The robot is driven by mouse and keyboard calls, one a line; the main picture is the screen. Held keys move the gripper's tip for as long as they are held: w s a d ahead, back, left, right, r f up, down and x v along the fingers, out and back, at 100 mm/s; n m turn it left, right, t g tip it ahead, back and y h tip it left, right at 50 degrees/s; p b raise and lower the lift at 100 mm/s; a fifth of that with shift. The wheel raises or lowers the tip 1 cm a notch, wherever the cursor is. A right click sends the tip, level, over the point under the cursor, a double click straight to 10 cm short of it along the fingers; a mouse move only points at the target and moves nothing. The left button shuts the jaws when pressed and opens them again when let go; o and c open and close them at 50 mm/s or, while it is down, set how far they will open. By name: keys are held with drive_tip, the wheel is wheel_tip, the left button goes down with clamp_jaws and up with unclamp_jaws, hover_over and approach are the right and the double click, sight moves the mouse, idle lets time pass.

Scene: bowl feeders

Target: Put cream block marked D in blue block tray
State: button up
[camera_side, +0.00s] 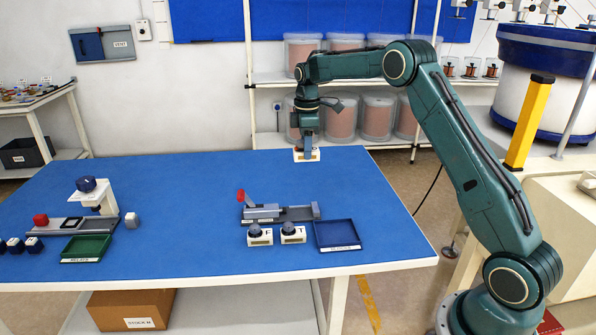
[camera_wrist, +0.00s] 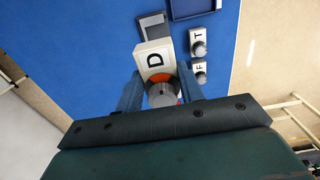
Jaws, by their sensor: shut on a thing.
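The cream block marked D (camera_side: 300,156) is at the back edge of the blue table, under my gripper (camera_side: 308,146). In the wrist view the block (camera_wrist: 153,56) shows its D face, an orange ring and a grey knob. My gripper (camera_wrist: 160,88) is shut on the knob, one finger on each side. I cannot tell whether the block touches the table. The blue block tray (camera_side: 337,235) lies empty at the front right of the table; part of it shows at the top of the wrist view (camera_wrist: 190,12).
Cream blocks marked F (camera_side: 260,236) and T (camera_side: 292,234) stand left of the blue tray. A grey fixture with a red handle (camera_side: 280,213) lies behind them. A green tray (camera_side: 86,248) and a white stand (camera_side: 98,196) are at the left. The middle of the table is clear.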

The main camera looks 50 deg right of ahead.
hover_over(336, 234)
drive_tip(key=shift+f, duration=0.15)
idle(0.4)
wheel_tip(336, 234, down, 16)
drive_tip(key=shift+w+r, duration=0.1)
idle(0.5)
drive_tip(key=shift+f, duration=2.1)
drive_tip(key=shift+f, duration=0.1)
drive_tip(key=o, duration=1.1)
